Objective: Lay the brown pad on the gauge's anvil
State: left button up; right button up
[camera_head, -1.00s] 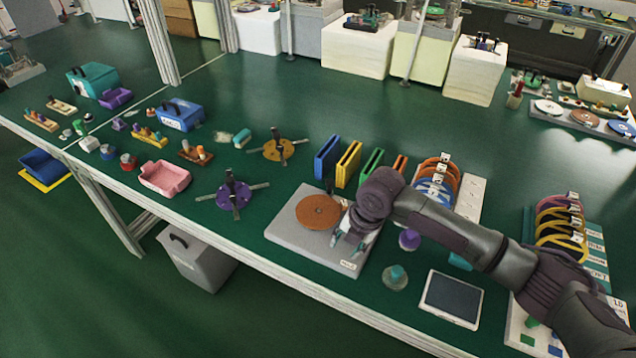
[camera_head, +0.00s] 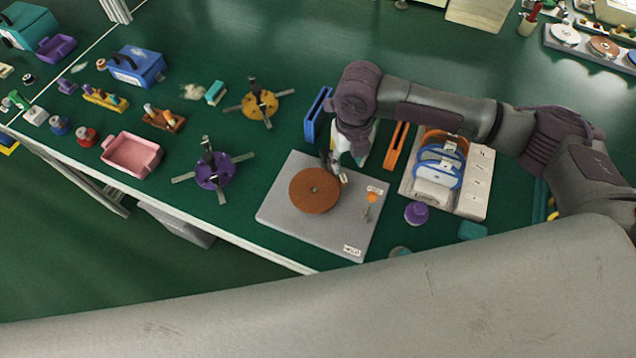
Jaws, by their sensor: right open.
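A round brown disc (camera_head: 312,191) with a small centre hole, which looks like the brown pad, lies flat on a grey slab (camera_head: 285,222). A small orange-topped piece (camera_head: 373,197) and a thin pin stand near the slab's right side. I cannot tell for certain which part is the gauge's anvil. My right gripper (camera_head: 335,167) points down at the far right edge of the disc, open; I cannot tell whether its fingertips touch the disc. My left gripper is not in view.
A rack of coloured rings (camera_head: 477,185) and a purple knob (camera_head: 416,213) stand right of the slab. Upright blue (camera_head: 314,117) and orange (camera_head: 396,146) plates stand behind it. A purple spider-like fixture (camera_head: 214,172) and a pink tray (camera_head: 131,153) are left. A grey link of mine covers the front.

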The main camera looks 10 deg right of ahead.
aim_at(344, 178)
jog(key=shift+f, duration=0.7)
jog(key=shift+w+f, duration=0.2)
jog(key=shift+f, duration=0.15)
notch_tip(344, 178, down, 2)
jog(key=shift+a+f+p, duration=0.15)
jog(key=shift+p, duration=0.55)
notch_tip(344, 178, down, 2)
jog(key=shift+f, duration=0.5)
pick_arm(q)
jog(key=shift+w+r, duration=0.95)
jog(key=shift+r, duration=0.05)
pick_arm(e)
grip_shut()
